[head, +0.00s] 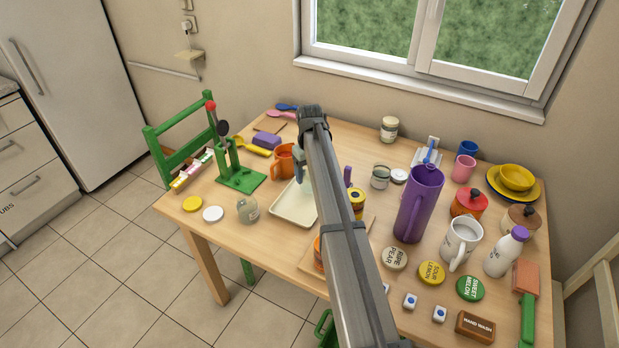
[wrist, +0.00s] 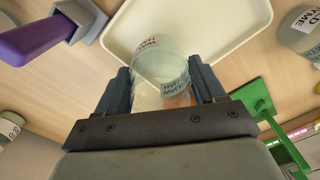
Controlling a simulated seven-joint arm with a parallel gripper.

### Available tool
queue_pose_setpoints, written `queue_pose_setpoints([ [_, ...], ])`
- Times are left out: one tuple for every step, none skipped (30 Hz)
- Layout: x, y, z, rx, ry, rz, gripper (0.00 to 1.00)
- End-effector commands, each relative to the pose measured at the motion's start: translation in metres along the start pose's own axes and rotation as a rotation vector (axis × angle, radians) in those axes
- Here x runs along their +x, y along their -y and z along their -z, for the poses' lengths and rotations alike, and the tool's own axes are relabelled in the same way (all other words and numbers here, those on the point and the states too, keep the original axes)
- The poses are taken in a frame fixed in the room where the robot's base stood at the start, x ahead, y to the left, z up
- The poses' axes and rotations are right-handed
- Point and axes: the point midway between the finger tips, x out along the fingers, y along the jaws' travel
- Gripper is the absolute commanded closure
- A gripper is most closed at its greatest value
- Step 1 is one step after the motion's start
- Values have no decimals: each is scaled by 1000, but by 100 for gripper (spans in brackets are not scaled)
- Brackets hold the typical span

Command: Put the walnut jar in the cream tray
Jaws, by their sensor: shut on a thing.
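The walnut jar (wrist: 163,66) is clear glass with white labels, partly readable as walnut halves. My gripper (wrist: 162,88) is shut on it, one finger on each side. In the head view my gripper (head: 303,160) is over the back part of the cream tray (head: 290,218), and my arm hides most of the jar. In the wrist view the jar overlaps the bare floor of the tray (wrist: 225,30). I cannot tell whether the jar touches the tray or hangs above it.
An orange mug (head: 284,160) stands close behind the tray on the left. Another labelled jar (head: 247,210) stands left of it. A green stand (head: 240,178) holds utensils. A purple pitcher (head: 417,205) and several lids, cups and jars crowd the right side.

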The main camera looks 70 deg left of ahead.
Motion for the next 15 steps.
queue_pose_setpoints([
  [8, 0, 0, 0, 2, 1, 67],
  [12, 0, 0, 0, 2, 1, 67],
  [16, 0, 0, 0, 2, 1, 67],
  [18, 0, 0, 0, 2, 1, 67],
  [20, 0, 0, 0, 1, 0, 67],
  [22, 0, 0, 0, 0, 0, 67],
  [22, 0, 0, 0, 0, 0, 67],
  [22, 0, 0, 0, 0, 0, 67],
  [22, 0, 0, 0, 0, 0, 67],
  [22, 0, 0, 0, 0, 0, 67],
  [22, 0, 0, 0, 0, 0, 67],
  [22, 0, 0, 0, 0, 0, 67],
  [22, 0, 0, 0, 0, 0, 67],
  [22, 0, 0, 0, 0, 0, 67],
  [23, 0, 0, 0, 0, 0, 67],
])
